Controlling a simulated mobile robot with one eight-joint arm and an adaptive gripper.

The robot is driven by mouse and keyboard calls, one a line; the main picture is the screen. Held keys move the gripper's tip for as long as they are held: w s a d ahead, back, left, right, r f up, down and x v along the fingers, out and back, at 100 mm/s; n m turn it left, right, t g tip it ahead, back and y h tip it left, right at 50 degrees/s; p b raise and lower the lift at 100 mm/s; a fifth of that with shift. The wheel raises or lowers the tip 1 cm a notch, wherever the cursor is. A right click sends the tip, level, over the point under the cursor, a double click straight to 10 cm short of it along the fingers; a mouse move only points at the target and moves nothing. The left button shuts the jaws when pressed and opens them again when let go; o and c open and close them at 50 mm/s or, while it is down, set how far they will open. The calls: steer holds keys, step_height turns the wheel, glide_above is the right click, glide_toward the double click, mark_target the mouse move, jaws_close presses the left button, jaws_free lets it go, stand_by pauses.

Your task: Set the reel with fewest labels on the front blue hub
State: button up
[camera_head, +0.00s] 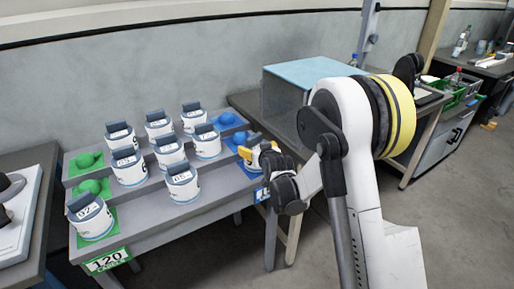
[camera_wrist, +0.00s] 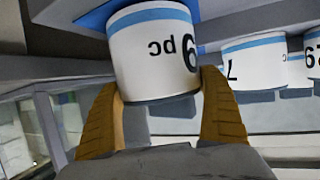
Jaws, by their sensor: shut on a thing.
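My gripper (camera_head: 258,153) is at the right end of the stepped rack in the head view. Its ochre fingers (camera_wrist: 165,115) are shut on a white reel (camera_wrist: 150,55) with a blue band, seen upside down in the wrist view. It reads "pc" beside a partly turned digit, 6 or 9. In the head view that reel (camera_head: 264,148) is mostly hidden by the gripper, over the front blue pad (camera_head: 249,169). I cannot tell whether it sits on the hub. Other reels stand upright on the rack, including a front one (camera_head: 182,183) and one on the front green pad (camera_head: 91,218).
Bare blue hubs (camera_head: 227,119) show behind my gripper and bare green hubs (camera_head: 86,160) at the rack's left. A grey box with a light blue top (camera_head: 310,72) stands behind, right of the rack.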

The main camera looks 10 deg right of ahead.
steer(key=shift+f, duration=0.25)
steer(key=o, duration=1.1)
steer(key=shift+c, duration=0.2)
steer(key=shift+s, duration=0.1)
steer(key=p+v, duration=0.1)
steer(key=v, duration=1)
steer(key=s+r+g, duration=0.3)
steer(key=s+r, duration=0.5)
steer(key=s, duration=0.6)
steer(key=s+g, duration=0.3)
steer(key=s, duration=1.4)
steer(key=shift+s+f+g, duration=0.2)
steer(key=shift+s+g, duration=0.1)
steer(key=shift+s, duration=0.05)
